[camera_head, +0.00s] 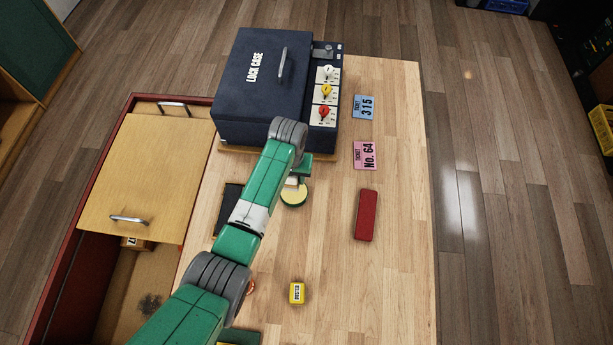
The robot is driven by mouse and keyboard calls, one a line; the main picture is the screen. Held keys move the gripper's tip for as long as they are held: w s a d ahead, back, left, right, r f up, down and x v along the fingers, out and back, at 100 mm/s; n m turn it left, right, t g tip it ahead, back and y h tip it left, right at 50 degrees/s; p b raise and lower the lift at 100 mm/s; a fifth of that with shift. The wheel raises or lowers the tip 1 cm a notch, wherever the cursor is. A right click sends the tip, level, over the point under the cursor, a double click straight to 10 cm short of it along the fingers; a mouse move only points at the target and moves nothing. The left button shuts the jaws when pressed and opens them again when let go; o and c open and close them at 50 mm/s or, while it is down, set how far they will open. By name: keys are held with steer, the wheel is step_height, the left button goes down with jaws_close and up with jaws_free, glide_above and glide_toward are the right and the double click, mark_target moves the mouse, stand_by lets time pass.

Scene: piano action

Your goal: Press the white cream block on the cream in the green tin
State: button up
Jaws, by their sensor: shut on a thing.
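The green tin (293,203) stands on the wooden table, with a round pale cream surface and a thin green rim. My gripper (293,184) is directly over the far side of the tin, below the end of my green arm. It is shut on a small white block (291,181), mostly hidden by the gripper and arm. The block appears just above or at the cream's far edge; I cannot tell whether they touch.
A dark blue lock case (240,90) with coloured knobs stands behind. Blue (364,107) and pink (365,155) tickets, a red bar (366,215) and a yellow block (297,293) lie on the table. A dark flat piece (227,207) is partly hidden. An open drawer (112,290) is at left.

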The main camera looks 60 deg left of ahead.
mark_target(293, 187)
step_height(293, 187, down, 6)
steer(key=b, duration=0.5)
steer(key=shift+d+b, duration=0.1)
steer(key=shift+b, duration=0.2)
steer(key=shift+r, duration=0.15)
steer(key=shift+f, duration=0.7)
stand_by(1.4)
step_height(293, 187, up, 8)
steer(key=p, duration=0.7)
steer(key=shift+f, duration=0.4)
steer(key=shift+w, duration=0.1)
